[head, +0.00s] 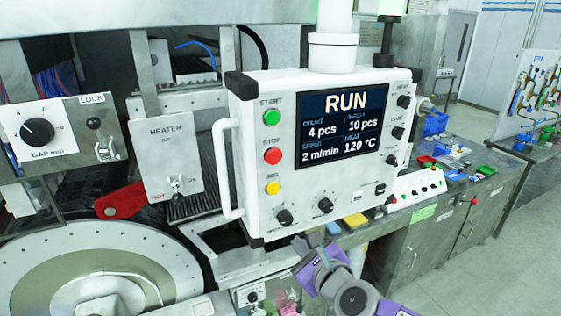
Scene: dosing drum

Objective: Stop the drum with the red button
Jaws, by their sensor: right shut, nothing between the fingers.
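The red button (273,156), labelled STOP, is on the left side of the white control panel (308,193), between the green START button (271,117) and a yellow button (272,188). Its face is unobstructed. The panel's screen (349,123) reads RUN. The drum (60,250) appears to be the large round metal part at lower left, cut off by the picture edge. My right gripper (303,247) is shut and empty, just below the panel's lower edge, below and right of the red button and apart from it. My left gripper is not in view.
A white handle (226,170) stands out along the panel's left edge. Black knobs (285,217) line its bottom and right side. A gap knob box (40,132) and a heater plate (172,158) are at left. A cluttered bench (450,195) runs behind at right.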

